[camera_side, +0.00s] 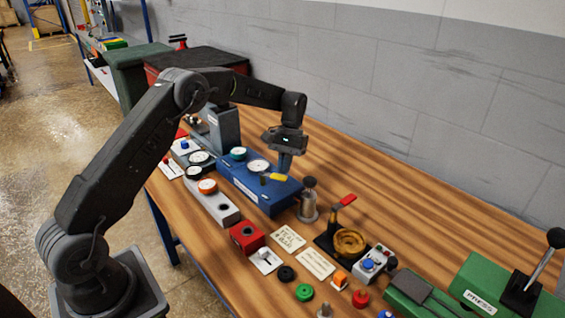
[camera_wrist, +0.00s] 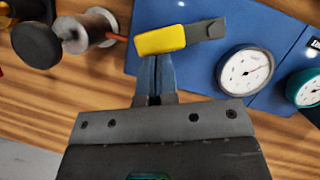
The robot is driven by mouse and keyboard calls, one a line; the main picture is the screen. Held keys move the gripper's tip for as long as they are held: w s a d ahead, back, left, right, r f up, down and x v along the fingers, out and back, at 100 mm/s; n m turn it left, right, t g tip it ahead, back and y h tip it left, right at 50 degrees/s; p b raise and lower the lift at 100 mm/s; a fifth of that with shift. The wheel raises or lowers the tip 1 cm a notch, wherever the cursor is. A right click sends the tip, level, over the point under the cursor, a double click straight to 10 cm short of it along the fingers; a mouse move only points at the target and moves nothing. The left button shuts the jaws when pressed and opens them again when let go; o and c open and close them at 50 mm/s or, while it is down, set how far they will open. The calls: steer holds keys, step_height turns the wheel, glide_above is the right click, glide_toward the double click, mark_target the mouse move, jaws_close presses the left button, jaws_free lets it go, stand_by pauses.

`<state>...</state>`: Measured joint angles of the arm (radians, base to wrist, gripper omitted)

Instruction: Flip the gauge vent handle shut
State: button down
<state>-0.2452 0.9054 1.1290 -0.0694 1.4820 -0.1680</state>
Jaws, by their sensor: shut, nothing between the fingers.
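The vent handle has a yellow grip (camera_wrist: 160,40) and a dark grey stem (camera_wrist: 207,29). It lies over the edge of the blue box (camera_wrist: 203,103) in the wrist view, with the white-faced gauge (camera_wrist: 245,71) to its right. In the side view the yellow handle (camera_side: 278,177) sits at the right end of the blue box (camera_side: 235,182), near the white gauge (camera_side: 259,167). My gripper (camera_wrist: 155,62) is shut and empty. Its fingertips are right at the yellow grip, partly behind it in the wrist view; I cannot tell whether they touch.
A metal cylinder with a black knob (camera_side: 309,198) stands close to the right of the box. A red-handled brass valve (camera_side: 348,240) is beyond it. Small parts and labels crowd the front bench. The wooden bench (camera_side: 420,205) along the wall is clear.

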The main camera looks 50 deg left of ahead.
steer(key=m, duration=0.1)
steer(key=s+d+m, duration=0.1)
steer(key=shift+m+y, duration=0.4)
steer(key=shift+s+d+m+y, duration=0.25)
steer(key=shift+s+m+y, duration=0.05)
steer(key=shift+m, duration=0.35)
steer(key=shift+s+d+m+y, duration=0.2)
steer(key=shift+s+m+y, duration=0.1)
steer(key=shift+m, duration=0.35)
steer(key=v, duration=1.3)
steer(key=shift+w+r, duration=0.3)
steer(key=shift+w, duration=0.1)
